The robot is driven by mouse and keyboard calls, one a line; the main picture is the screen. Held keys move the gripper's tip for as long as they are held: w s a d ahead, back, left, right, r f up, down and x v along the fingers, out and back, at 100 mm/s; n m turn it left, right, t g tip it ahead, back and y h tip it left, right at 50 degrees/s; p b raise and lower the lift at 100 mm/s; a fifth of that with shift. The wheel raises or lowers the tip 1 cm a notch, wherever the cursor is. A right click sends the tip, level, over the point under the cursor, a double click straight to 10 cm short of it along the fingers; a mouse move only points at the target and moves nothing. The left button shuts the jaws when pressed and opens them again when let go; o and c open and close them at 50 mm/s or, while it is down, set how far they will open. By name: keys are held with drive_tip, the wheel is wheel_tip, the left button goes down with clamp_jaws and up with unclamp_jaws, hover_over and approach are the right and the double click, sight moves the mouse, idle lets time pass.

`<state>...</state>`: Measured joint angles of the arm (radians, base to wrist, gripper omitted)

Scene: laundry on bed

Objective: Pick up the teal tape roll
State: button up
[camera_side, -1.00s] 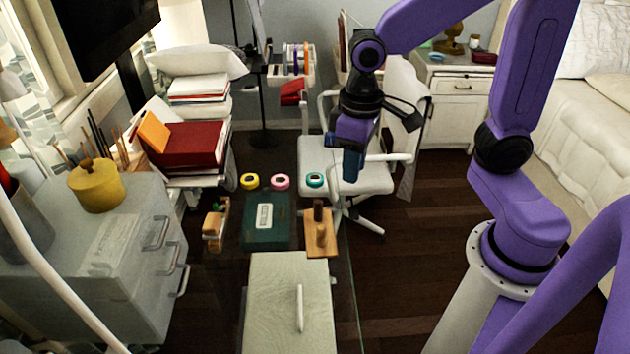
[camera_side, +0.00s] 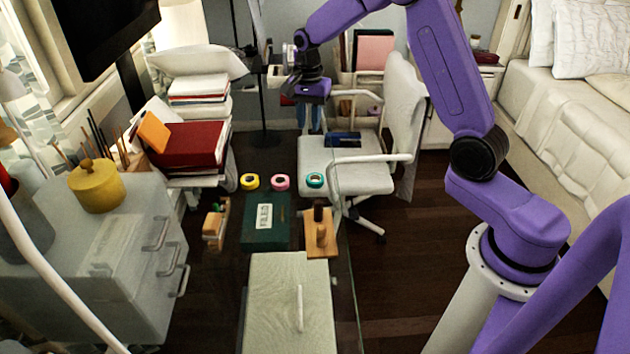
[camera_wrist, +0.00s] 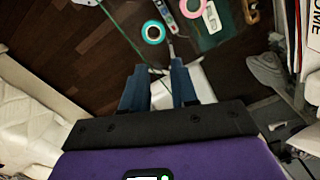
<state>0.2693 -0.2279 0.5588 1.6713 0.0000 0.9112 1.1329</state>
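The teal tape roll (camera_side: 315,180) lies at the right end of a row of three rolls on the dark glass-edged table. The roll is fully visible in both views.
A pink roll (camera_side: 280,182) and a yellow roll (camera_side: 249,181) lie left of the teal one. A green box (camera_side: 265,222) and a wooden block stand (camera_side: 321,240) lie nearer the camera. A white chair (camera_side: 345,177) stands close on the right.

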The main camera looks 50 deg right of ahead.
hover_over(310, 177)
drive_tip(key=shift+m, duration=0.3)
drive_tip(key=f, duration=1.1)
drive_tip(key=shift+d+f, duration=0.1)
drive_tip(key=shift+d, duration=0.1)
drive_tip(key=shift+w+a+f, duration=0.1)
drive_tip(key=shift+f, duration=1.55)
drive_tip(key=shift+a+f, duration=0.1)
drive_tip(key=shift+f, duration=1.5)
clamp_jaws()
